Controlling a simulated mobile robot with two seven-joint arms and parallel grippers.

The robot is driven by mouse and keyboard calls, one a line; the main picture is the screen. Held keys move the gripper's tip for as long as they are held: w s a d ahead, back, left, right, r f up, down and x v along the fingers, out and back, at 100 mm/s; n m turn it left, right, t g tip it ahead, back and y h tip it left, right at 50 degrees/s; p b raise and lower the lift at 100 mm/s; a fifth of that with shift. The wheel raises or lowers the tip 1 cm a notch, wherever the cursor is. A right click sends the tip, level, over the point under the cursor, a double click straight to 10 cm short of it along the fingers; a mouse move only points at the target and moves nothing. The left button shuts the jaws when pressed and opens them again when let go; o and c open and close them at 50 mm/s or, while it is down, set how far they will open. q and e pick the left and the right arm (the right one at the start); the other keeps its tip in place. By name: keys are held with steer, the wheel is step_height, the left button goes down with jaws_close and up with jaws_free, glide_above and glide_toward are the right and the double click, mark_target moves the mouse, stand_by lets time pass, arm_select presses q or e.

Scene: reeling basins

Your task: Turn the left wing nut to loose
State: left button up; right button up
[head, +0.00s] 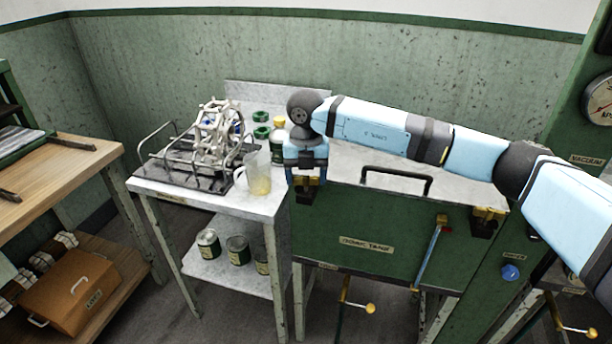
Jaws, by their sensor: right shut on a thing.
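The green tank (340,230) stands right of the steel table, with a brass clamp near each upper corner of its front. The left wing nut (314,182) is a small brass piece at the tank's upper left corner, mostly hidden by my gripper. My right gripper (306,181) reaches down over it from above and is shut on it. How far the nut is turned cannot be told. The right wing nut (487,212) is brass on a dark block, with nothing touching it. My left gripper is out of view.
A black handle (396,179) rises from the tank's lid. A blue-handled lever (433,246) leans on its front. The steel table (262,204) beside the gripper holds a clear jug (257,178), a wire frame reel (215,135) and green-labelled jars. A wooden bench (50,175) stands far left.

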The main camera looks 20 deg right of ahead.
mark_target(306, 175)
steer(key=n+b, duration=0.1)
steer(key=n, duration=0.6)
steer(key=n+b, duration=0.1)
steer(key=n, duration=0.2)
steer(key=shift+n, duration=2.1)
steer(key=shift+n+b, duration=0.3)
steer(key=o, duration=0.9)
steer(key=shift+o, duration=0.2)
step_height(306, 175, up, 14)
steer(key=p, duration=0.1)
